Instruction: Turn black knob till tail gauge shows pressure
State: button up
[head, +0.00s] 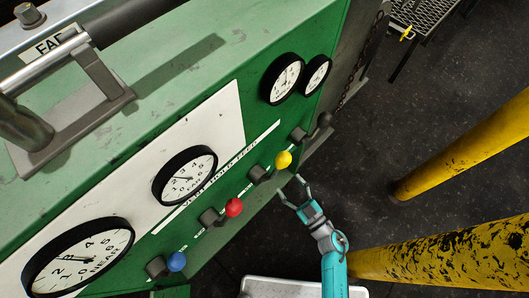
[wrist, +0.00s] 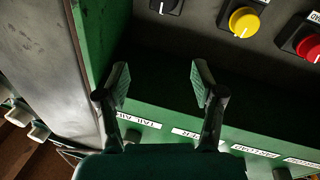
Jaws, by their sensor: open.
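The black knob (head: 324,119) is the far-right one in the row on the green panel in the head view. In the wrist view the black knob (wrist: 166,5) is cut by the top edge, with a white pointer mark. My gripper (head: 290,184) is open and empty, in front of and below the yellow knob in the head view. In the wrist view my gripper (wrist: 160,78) has its fingers spread below the black knob, touching nothing I can make out. Two gauges (head: 288,78) (head: 317,74) sit above that end; their labels and needles are too small to read surely.
A yellow knob (head: 283,160), red knob (head: 234,207) and blue knob (head: 176,261) share the row. Larger gauges (head: 185,175) (head: 78,258) stand above them. Yellow posts (head: 462,145) (head: 440,251) rise at the right. Dark floor (head: 400,110) lies open between.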

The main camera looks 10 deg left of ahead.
jog(key=w+a+f+g, duration=0.1)
jog(key=w+a, duration=0.2)
jog(key=w, duration=0.1)
jog(key=w+a+f+n+g+y, duration=0.1)
jog(key=w+a, duration=0.3)
jog(key=w+a+n+g, duration=0.1)
jog(key=w+a, duration=0.2)
jog(key=w, duration=0.1)
jog(key=shift+w+a+f+y, duration=0.15)
jog(key=shift+a+f+y, duration=0.25)
jog(key=shift+c, duration=0.3)
jog(key=c, duration=1.1)
